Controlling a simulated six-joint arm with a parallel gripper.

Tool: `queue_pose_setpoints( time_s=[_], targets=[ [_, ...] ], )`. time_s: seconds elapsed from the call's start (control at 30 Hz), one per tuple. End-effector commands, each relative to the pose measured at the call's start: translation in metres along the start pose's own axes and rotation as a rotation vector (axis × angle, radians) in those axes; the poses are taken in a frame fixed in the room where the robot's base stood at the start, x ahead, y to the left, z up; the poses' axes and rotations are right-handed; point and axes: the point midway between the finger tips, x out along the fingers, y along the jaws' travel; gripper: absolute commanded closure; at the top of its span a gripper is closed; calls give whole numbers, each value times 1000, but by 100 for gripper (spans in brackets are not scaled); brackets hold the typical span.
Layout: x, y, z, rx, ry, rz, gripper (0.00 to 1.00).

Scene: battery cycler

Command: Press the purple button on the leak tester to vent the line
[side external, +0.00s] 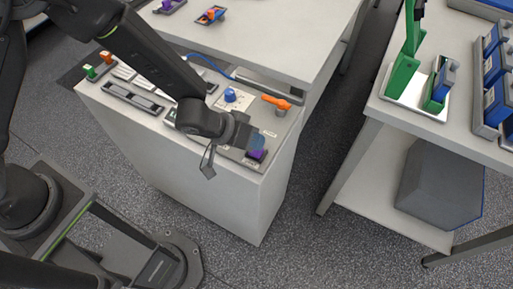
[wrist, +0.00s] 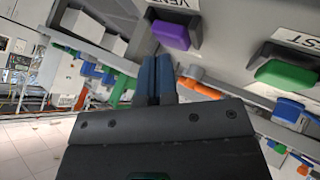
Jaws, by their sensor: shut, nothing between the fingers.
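The purple button (side external: 256,154) sits near the front right corner of the light grey leak tester cabinet top (side external: 240,178). In the wrist view the purple button (wrist: 171,35) is below a label reading VENT, just beyond and a little right of the fingertips. My gripper (side external: 258,142) is shut with nothing between its blue-tipped fingers. In the wrist view my gripper (wrist: 153,62) points toward the panel, with a visible gap between fingertips and button. A green button (wrist: 287,75) with a partly visible label is to the right; my wrist hides it in the side view.
An orange lever (side external: 276,102) and a blue knob (side external: 230,95) stand on the panel behind my gripper. Green (side external: 90,71) and orange (side external: 105,57) switches are at the left end. A bench (side external: 440,130) with a green fixture stands right, across a floor gap.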

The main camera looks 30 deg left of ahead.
Motion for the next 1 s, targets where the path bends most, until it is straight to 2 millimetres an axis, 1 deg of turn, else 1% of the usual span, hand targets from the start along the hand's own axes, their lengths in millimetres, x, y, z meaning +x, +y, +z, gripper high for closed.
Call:
queue_pose_setpoints(
  time_s=[1.0],
  targets=[
    [7,-5,5,0,-1,0,100]
  ],
)
